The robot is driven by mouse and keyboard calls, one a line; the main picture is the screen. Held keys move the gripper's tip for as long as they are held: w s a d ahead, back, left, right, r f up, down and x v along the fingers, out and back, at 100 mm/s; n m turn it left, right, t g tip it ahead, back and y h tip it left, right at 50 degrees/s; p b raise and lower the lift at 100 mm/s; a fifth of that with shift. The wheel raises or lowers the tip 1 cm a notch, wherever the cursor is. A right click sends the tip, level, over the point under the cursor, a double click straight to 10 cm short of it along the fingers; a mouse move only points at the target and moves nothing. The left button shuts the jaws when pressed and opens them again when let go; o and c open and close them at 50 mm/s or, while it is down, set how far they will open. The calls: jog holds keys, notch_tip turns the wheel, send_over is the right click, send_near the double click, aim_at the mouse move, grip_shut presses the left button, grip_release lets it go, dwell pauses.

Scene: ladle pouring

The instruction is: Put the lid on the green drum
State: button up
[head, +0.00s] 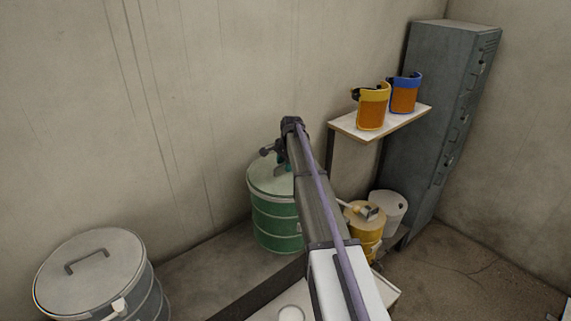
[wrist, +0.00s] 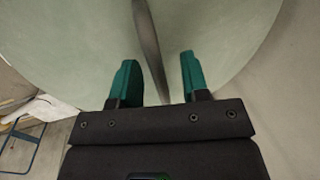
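In the wrist view the lid's pale surface (wrist: 225,35) fills most of the picture. A dark handle bar (wrist: 148,45) runs between my two teal fingers. My gripper (wrist: 160,78) is over the lid, with its fingers apart on either side of the handle and visible gaps to it. In the head view my arm mostly hides the fingers.
A grey drum with its own handled lid (head: 90,262) stands at the lower left. A yellow drum (head: 366,228) and a white bin (head: 388,210) stand right of my arm. A shelf (head: 408,124) holds two face shields, beside a grey locker (head: 440,110).

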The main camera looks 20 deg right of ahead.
notch_tip(320, 180, up, 8)
jog(key=s+p, duration=0.2)
jog(key=p, duration=0.6)
jog(key=s+a+n, duration=0.1)
jog(key=s, duration=0.1)
jog(key=s+f+n+b, duration=0.1)
jog(key=s+n, duration=0.1)
jog(key=s, duration=0.1)
jog(key=s+a+f+n+b, duration=0.1)
jog(key=s+n, duration=0.1)
jog(key=shift+s+a+f+g, duration=0.2)
jog(key=shift+a+f+g, duration=0.05)
jog(key=shift+a+g, duration=0.15)
jog(key=s+a+f+n+b, duration=0.3)
jog(key=s+a+f+b, duration=0.3)
jog(key=s, duration=0.3)
jog(key=s+a+f+n+g+b, duration=0.1)
jog(key=s+a+f+n+b, duration=0.2)
jog(key=s+a+f+b, duration=0.4)
jog(key=s+a+f+n+b, duration=0.4)
jog(key=s+a+f+b, duration=0.2)
jog(key=s, duration=0.7)
jog(key=shift+a+f+h+b, duration=0.15)
jog(key=shift+a+h+b, duration=0.15)
jog(key=shift+a, duration=0.95)
